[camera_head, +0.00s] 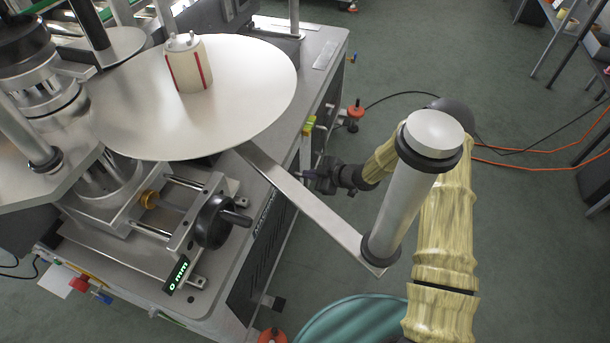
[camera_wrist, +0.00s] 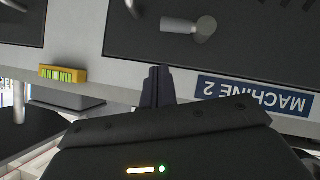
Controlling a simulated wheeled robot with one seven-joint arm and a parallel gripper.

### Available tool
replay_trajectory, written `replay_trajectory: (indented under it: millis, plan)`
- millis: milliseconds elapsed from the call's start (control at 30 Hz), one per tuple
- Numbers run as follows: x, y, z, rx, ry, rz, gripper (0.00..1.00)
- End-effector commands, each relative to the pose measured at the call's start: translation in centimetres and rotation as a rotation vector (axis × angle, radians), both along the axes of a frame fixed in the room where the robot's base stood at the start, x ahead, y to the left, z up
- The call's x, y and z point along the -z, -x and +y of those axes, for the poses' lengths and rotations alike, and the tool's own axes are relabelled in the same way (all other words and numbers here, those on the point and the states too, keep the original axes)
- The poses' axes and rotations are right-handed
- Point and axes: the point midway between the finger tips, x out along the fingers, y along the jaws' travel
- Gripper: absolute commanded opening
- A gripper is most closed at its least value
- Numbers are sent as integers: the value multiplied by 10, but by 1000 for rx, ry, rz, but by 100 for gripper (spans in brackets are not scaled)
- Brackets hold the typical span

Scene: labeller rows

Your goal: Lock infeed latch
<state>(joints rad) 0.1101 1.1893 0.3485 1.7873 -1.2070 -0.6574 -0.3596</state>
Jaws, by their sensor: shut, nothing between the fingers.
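My gripper (camera_head: 318,177) is beside the right side of the machine, low and near its edge, with nothing held. In the wrist view its dark fingers (camera_wrist: 158,86) are together in front of the machine's pale side strip. A metal knob-like handle (camera_wrist: 188,26) sits on the dark panel above the fingers and does not touch them. I cannot tell whether it is the infeed latch. In the head view that side of the machine is mostly hidden, and no part is clearly the latch.
A flat bar (camera_head: 310,210) with an upright silver roller (camera_head: 402,205) juts out near my arm. A yellow-green block (camera_wrist: 62,74) and a MACHINE 2 label (camera_wrist: 254,95) flank the fingers.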

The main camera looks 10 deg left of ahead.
Motion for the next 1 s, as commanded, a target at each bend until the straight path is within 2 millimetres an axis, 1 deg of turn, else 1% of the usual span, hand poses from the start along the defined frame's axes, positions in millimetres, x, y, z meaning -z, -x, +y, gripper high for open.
replay_trajectory:
  millis: [33,200,300,400,567,1000]
  plan:
    - [-7,1,-11,5,1,0,0]
    - [-26,6,-40,6,3,1,0]
    - [-36,9,-55,5,2,1,0]
    - [-42,11,-65,5,2,2,0]
    - [-46,13,-73,3,2,1,0]
    - [-45,13,-73,3,2,2,0]
